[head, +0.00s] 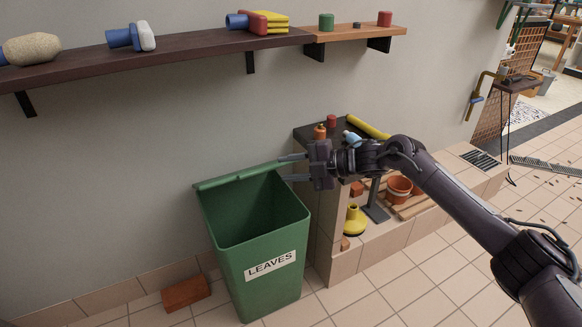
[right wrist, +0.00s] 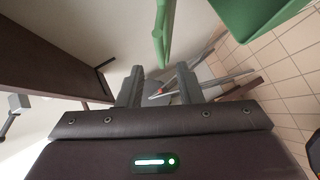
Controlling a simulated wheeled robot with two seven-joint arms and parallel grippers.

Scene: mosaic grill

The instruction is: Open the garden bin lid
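The green garden bin (head: 262,265) stands on the tiled floor against the wall, with a white LEAVES label on its front. Its mouth is uncovered and the dark inside shows. The green lid (head: 238,176) is raised at the bin's back edge, seen nearly edge-on as a narrow strip. My right gripper (head: 292,168) is beside the lid's right end, fingers apart and pointing left. In the right wrist view, the lid (right wrist: 164,30) is a thin green strip beyond the open fingers, and the bin (right wrist: 255,15) is at upper right. My left gripper is out of view.
A low tiled bench (head: 345,262) with an orange pot (head: 398,189) and a yellow-based item (head: 355,221) stands right of the bin. A brick (head: 186,292) lies at left on the floor. A wall shelf (head: 190,48) runs above.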

